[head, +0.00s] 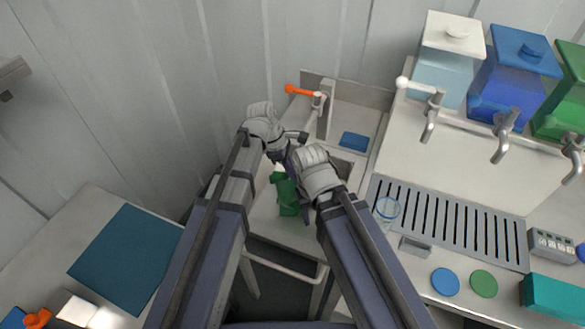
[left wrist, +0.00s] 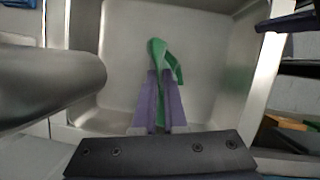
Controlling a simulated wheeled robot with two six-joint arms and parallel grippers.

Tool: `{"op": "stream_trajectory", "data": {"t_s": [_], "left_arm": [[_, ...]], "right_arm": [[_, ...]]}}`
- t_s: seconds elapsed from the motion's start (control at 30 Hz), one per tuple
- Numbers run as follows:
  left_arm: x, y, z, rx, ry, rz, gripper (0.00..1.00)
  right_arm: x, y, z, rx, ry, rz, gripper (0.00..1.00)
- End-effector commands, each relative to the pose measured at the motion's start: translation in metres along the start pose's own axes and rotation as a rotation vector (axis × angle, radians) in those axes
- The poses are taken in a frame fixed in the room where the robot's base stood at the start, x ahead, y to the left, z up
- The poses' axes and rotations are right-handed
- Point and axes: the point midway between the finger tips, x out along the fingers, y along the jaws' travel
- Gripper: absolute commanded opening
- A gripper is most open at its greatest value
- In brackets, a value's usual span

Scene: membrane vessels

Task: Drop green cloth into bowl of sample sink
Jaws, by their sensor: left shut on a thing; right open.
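The green cloth (head: 287,193) hangs below my left gripper (head: 281,160) in the head view. In the left wrist view the cloth (left wrist: 158,60) is pinched between the purple fingertips of my left gripper (left wrist: 160,100), with one end folded over. Behind it in that view lies the grey bowl (left wrist: 215,50) of the sample sink; the gap between cloth and bowl floor cannot be judged. In the head view my arms hide most of the bowl. My right gripper (head: 306,192) is close beside the cloth, open, its fingertips mostly hidden.
The tap with an orange handle (head: 302,91) stands at the back of the sink. A blue cloth (head: 354,140) lies to the right of it. A drain grate (head: 450,222), clear cup (head: 387,208) and dispensers (head: 510,75) are at right. A blue mat (head: 127,258) lies at left.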

Motion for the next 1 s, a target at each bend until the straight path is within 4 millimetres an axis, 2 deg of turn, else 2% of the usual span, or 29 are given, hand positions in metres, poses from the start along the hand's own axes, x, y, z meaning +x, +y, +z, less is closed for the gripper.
{"op": "stream_trajectory", "data": {"t_s": [0.17,0.6,0.97,1.0], "left_arm": [[0.009,0.000,-0.003,0.000,0.000,0.000,0.00],[0.053,0.000,-0.019,0.000,0.000,-0.001,0.00],[0.056,0.000,-0.020,0.000,0.000,-0.001,0.00],[0.056,0.000,-0.020,0.000,0.000,-0.001,0.11]], "right_arm": [[0.010,-0.001,-0.001,0.000,0.000,0.000,0.47],[0.056,-0.005,-0.003,0.000,0.000,0.000,0.47],[0.059,-0.006,-0.004,0.000,0.000,0.000,0.47],[0.059,-0.006,-0.004,0.000,0.000,0.000,0.47]]}}
